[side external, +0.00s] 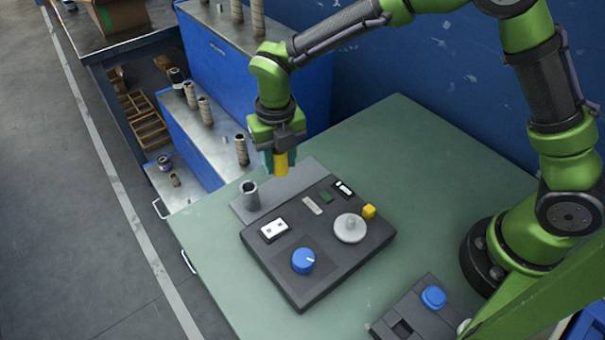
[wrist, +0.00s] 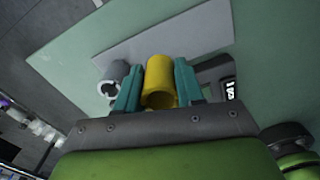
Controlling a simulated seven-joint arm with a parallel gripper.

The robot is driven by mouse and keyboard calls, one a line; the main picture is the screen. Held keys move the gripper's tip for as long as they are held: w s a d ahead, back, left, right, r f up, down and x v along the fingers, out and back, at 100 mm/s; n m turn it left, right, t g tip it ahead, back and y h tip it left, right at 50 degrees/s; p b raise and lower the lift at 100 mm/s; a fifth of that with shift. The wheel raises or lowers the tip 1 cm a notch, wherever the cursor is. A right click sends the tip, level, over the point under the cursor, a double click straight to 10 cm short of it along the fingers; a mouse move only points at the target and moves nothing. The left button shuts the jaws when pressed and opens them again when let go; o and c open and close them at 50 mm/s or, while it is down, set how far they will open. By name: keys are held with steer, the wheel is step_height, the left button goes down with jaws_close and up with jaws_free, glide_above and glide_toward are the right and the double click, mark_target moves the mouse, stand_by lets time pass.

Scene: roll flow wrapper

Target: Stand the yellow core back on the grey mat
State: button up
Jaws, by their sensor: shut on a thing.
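The yellow core (side external: 281,163) is a short hollow tube held between the teal fingers of my gripper (side external: 279,158). In the wrist view the yellow core (wrist: 158,80) sits between both fingers of my gripper (wrist: 157,88), with its open end showing. The core appears to be above the mat; the exact gap is hard to tell. The mat also shows in the wrist view (wrist: 190,38). A grey core (side external: 250,194) stands upright on the mat's left part.
A second box with a blue button (side external: 433,297) is at front right. The green table (side external: 390,140) is clear behind the panel.

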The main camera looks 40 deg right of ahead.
mark_target(281, 187)
steer(key=shift+f, duration=2.6)
steer(key=o, duration=1.1)
steer(key=shift+f, duration=0.1)
